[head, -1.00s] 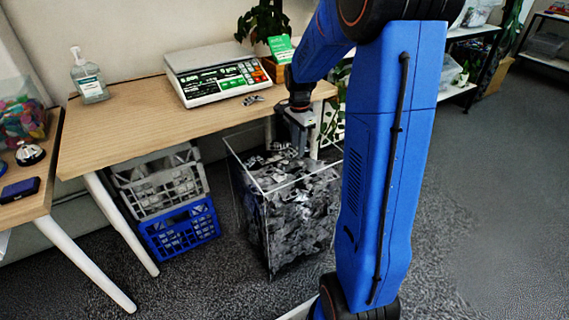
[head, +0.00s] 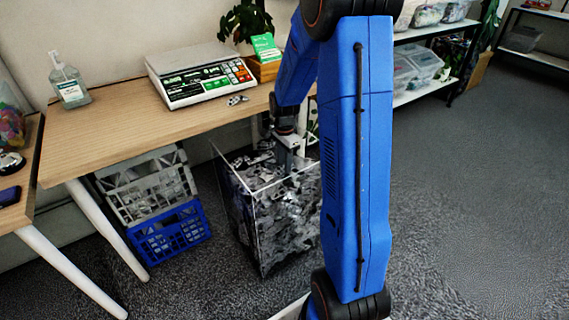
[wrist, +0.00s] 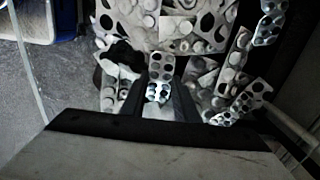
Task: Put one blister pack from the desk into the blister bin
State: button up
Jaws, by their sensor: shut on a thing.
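The blister bin (head: 258,192) is a clear-walled box on the floor by the desk's right end, heaped with grey and silver blister packs. My gripper (head: 287,155) points down at the bin's far side, at about rim level. In the wrist view my gripper (wrist: 161,88) is shut on a small silver blister pack (wrist: 160,68) with dark round pockets, which sticks out past the fingertips above the heap. Whether it touches the heap I cannot tell. Another blister pack (head: 237,100) lies on the desk (head: 125,127) in front of the scale.
A scale (head: 200,75), a sanitizer bottle (head: 70,80) and a potted plant with a green sign (head: 265,47) stand on the desk. Stacked grey and blue crates (head: 170,235) sit under it. A second table is at the left. Floor at the right is clear.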

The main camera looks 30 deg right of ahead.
jog(key=shift+f, duration=0.15)
jog(key=o, duration=1)
notch_tip(320, 180, up, 12)
jog(key=s+a+r+n+t, duration=0.1)
jog(key=s+a+r+n, duration=0.3)
jog(key=s+a+r, duration=0.25)
jog(key=shift+s+a+r+n+t, duration=0.7)
jog(key=shift+s+a+n, duration=1.2)
jog(key=shift+s, duration=1.9)
jog(key=shift+s+a+r+n+t, duration=0.6)
jog(key=shift+s+a+n, duration=0.6)
jog(key=shift+s+n, duration=2)
jog(key=shift+s+a+r+n+t, duration=0.7)
jog(key=shift+s+a+n, duration=0.95)
jog(key=shift+s, duration=2.7)
jog(key=shift+d, duration=0.1)
